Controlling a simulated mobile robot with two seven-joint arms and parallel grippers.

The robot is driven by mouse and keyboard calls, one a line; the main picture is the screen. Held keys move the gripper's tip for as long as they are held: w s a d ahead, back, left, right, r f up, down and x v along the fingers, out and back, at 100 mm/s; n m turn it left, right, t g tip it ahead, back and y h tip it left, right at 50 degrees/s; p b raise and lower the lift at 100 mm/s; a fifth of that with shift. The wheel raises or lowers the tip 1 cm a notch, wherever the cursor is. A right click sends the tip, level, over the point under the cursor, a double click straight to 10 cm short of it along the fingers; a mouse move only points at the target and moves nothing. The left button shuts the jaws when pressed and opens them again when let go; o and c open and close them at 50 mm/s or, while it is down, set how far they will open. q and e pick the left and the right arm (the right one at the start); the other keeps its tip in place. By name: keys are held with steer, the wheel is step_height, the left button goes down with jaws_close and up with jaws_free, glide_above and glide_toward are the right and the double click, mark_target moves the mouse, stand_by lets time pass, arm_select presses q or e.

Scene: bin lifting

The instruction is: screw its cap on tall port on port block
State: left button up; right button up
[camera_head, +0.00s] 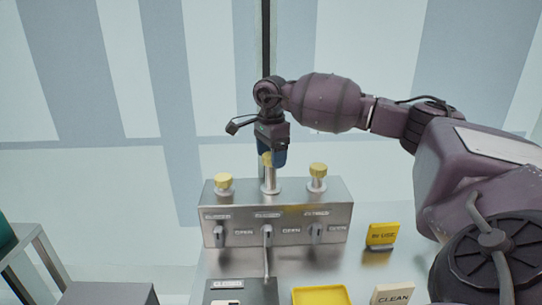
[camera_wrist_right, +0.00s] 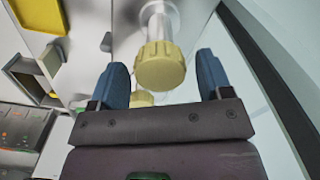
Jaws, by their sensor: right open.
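The port block (camera_head: 330,212) is a grey metal box with three ports on top and a row of small levers on its front face. The tall port (camera_head: 269,181) stands in the middle, with its yellow cap (camera_head: 266,159) at its top. In the right wrist view this cap (camera_wrist_right: 160,66) sits on the end of the port's pale stem. My right gripper (camera_head: 272,153) is above the block, pointing down, its blue fingers open on either side of the cap. A gap shows between cap and each finger in the wrist view (camera_wrist_right: 161,72). My left gripper is out of view.
Shorter ports with yellow caps stand left (camera_head: 223,181) and right (camera_head: 318,170) of the tall port. A yellow "IN USE" sign (camera_head: 382,234), a "CLEAN" sign (camera_head: 393,294) and a yellow tray (camera_head: 321,296) are in front.

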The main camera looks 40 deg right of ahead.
steer(key=n, duration=0.4)
steer(key=shift+b, duration=0.3)
steer(key=shift+n, duration=0.8)
steer(key=c, duration=0.8)
steer(key=m, duration=0.2)
steer(key=shift+m, duration=0.4)
steer(key=m+p, duration=0.1)
steer(key=m, duration=0.5)
steer(key=shift+m+p, duration=0.3)
steer(key=shift+m, duration=0.1)
steer(key=m, duration=0.3)
